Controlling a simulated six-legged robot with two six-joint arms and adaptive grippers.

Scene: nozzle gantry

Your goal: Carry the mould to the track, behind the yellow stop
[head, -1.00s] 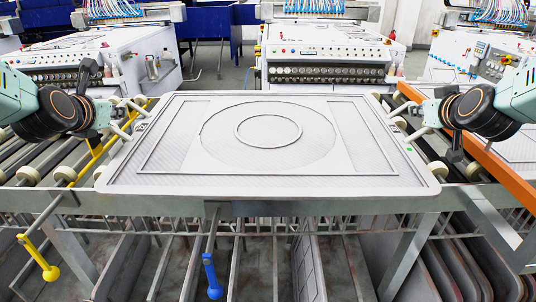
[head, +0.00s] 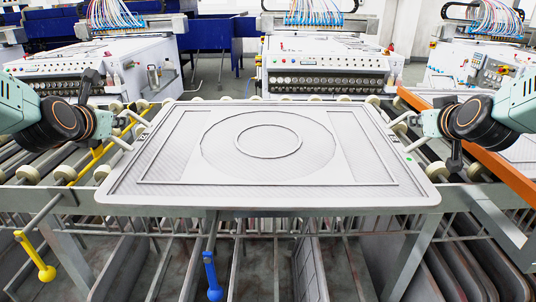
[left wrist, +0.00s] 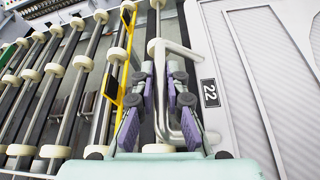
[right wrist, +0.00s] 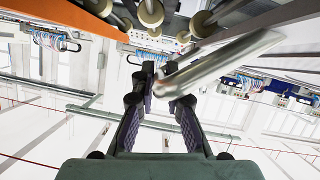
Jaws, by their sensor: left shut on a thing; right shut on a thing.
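The mould (head: 268,184) is a wide grey flat panel with a rectangle and a ring on top, in the middle of the head view. It lies about level over the roller track; I cannot tell whether it touches the rollers. My left gripper (head: 129,122) is shut on its left bar handle (left wrist: 192,128), beside a "22" label (left wrist: 209,94). My right gripper (head: 405,124) is shut on its right handle (right wrist: 225,65).
Track rollers (head: 65,173) are bare at left. An orange rail (head: 500,170) runs along the right. White machines (head: 325,68) stand behind. A yellow-knobbed lever (head: 46,272) and a blue-knobbed lever (head: 215,292) hang below the front, above upright panels in a rack.

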